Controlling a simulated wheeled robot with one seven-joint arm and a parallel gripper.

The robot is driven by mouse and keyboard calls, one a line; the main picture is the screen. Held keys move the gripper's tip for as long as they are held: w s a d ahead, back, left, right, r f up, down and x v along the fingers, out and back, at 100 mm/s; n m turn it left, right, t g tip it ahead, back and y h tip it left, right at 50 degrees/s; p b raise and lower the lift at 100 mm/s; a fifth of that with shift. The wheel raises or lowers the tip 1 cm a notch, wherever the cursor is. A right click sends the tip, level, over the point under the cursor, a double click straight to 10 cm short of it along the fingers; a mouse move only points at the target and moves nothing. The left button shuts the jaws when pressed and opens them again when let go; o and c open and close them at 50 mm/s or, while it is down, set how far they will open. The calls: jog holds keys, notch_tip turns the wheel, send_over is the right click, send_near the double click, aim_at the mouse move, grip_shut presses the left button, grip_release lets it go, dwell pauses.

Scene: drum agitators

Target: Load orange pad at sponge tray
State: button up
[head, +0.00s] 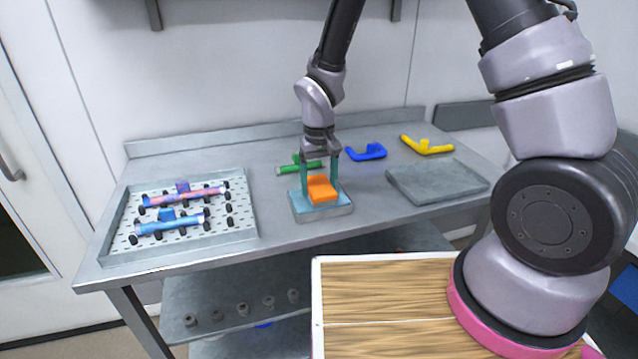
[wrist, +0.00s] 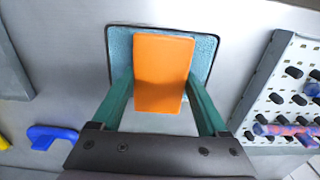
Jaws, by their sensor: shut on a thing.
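The orange pad (head: 321,190) is a small block, between the teal fingers of my gripper (head: 320,182) and over the sponge tray (head: 306,214). The sponge tray is a small grey tray with a light blue inside, on the metal table. In the wrist view the orange pad (wrist: 162,75) sits between the two fingers of my gripper (wrist: 163,100), with the sponge tray (wrist: 121,45) behind it. My gripper is shut on the pad. Whether the pad touches the tray's blue surface I cannot tell.
A perforated tray (head: 120,243) with a pink-purple and a blue agitator on black pegs stands left. Green (head: 290,170), blue (head: 368,153) and yellow (head: 428,147) parts lie behind. An empty grey tray (head: 440,182) is at right. Bare table lies between the trays.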

aim_at(319, 185)
dwell(0.5)
jog(key=shift+r, duration=3.45)
